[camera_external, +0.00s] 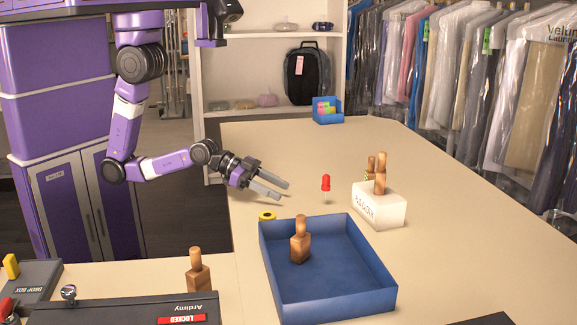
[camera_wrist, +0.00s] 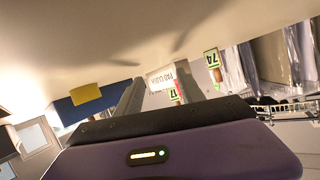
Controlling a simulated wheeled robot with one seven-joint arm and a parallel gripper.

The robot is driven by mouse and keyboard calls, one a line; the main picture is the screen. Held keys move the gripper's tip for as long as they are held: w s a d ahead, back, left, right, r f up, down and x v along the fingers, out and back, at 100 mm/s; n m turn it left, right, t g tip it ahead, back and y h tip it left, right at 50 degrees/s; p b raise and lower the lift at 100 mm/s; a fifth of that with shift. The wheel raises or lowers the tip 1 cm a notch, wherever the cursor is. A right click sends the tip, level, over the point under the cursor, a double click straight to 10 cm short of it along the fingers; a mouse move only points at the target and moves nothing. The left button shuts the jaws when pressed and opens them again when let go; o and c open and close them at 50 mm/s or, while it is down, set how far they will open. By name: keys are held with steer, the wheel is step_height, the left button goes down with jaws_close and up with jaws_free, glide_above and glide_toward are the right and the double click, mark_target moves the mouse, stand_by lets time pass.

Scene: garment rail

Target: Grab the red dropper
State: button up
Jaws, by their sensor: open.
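The red dropper (camera_external: 326,183) stands upright on the table, its red top bright and its lower part pale and hard to make out. My gripper (camera_external: 283,191) is open, low over the table to the left of the dropper, with its fingers pointing right towards it. A gap shows between the fingertips and the dropper. In the wrist view the two grey fingers of my gripper (camera_wrist: 163,88) are spread. A small red patch (camera_wrist: 174,94) shows between them, probably the dropper, partly hidden.
A blue tray (camera_external: 378,289) holding a brown bottle (camera_external: 300,245) lies in front. A white box (camera_external: 379,208) with brown bottles stands right of the dropper. A blue bin (camera_external: 327,118) is at the back.

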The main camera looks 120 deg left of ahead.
steer(key=h+b, duration=0.1)
steer(key=b, duration=0.1)
glide_toward(326, 189)
steer(key=shift+n, duration=0.4)
steer(key=w, duration=0.1)
steer(key=w+a, duration=0.2)
steer(key=w, duration=0.1)
steer(key=shift+a+f, duration=0.1)
steer(key=shift+f, duration=0.15)
steer(key=shift+p+x, duration=0.35)
steer(key=shift+x, duration=3.5)
steer(key=shift+r, duration=0.1)
jaws_close()
